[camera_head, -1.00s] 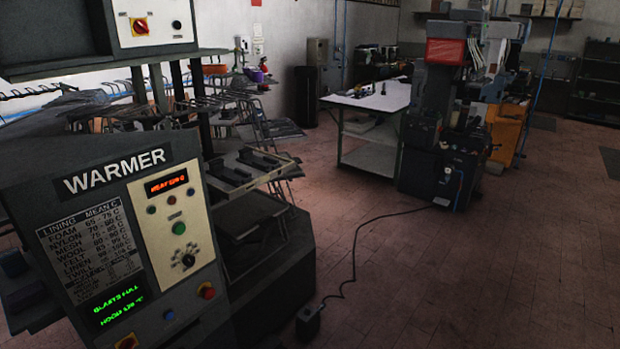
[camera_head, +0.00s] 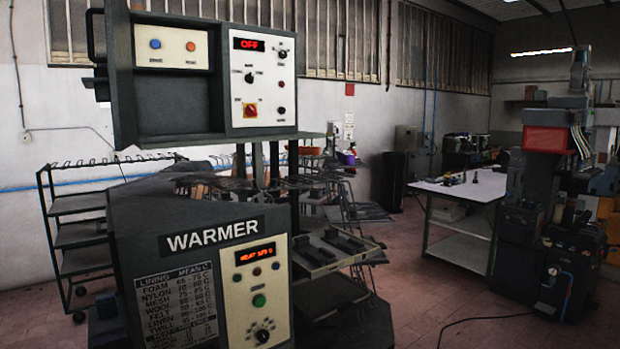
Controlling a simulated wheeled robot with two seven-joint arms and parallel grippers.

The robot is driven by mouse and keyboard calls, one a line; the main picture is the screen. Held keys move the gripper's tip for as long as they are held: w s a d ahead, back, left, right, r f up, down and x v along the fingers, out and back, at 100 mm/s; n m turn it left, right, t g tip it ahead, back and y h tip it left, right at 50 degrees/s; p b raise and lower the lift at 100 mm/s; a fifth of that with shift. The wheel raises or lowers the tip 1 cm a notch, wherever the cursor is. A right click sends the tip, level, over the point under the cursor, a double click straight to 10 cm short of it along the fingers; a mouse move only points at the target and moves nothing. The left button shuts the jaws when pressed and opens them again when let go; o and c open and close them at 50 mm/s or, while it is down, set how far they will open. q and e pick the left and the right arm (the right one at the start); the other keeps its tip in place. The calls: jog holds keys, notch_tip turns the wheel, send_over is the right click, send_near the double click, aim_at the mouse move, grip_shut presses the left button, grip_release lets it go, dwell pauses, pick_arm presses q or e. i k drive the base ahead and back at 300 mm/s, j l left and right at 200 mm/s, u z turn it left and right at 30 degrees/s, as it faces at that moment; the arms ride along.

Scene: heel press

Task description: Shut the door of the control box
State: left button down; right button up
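The control box (camera_head: 175,105) is a dark grey housing at the upper left, on top of the warmer machine. Its recess shows a cream plate (camera_head: 172,47) with a blue and an orange button. A dark panel with a black handle (camera_head: 95,36) stands out at the box's left side, seen nearly edge-on; it looks like the door (camera_head: 121,75), standing open. To the right of the recess is a cream control panel (camera_head: 263,80) with a red "OFF" display, knobs and a red switch on yellow. Neither of my grippers is in view.
The warmer's lower body (camera_head: 190,222) stands below the box, with a tray (camera_head: 335,248) jutting right. A wheeled rack (camera_head: 75,235) is behind at left. A white table (camera_head: 460,190) and another machine (camera_head: 545,215) stand at right. A cable (camera_head: 480,320) lies on the floor.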

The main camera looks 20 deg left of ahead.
aim_at(119, 60)
jog(key=j+u, duration=0.1)
jog(key=j, duration=0.3)
jog(key=i+j+u, duration=0.15)
jog(key=j, duration=0.25)
jog(key=j+u, duration=0.1)
jog(key=j, duration=0.3)
jog(key=i+j+u, duration=0.1)
jog(key=j, duration=0.3)
jog(key=i+j+u, duration=0.15)
jog(key=j, duration=0.2)
jog(key=i+j+u, duration=0.1)
jog(key=j, duration=0.3)
jog(key=i, duration=0.05)
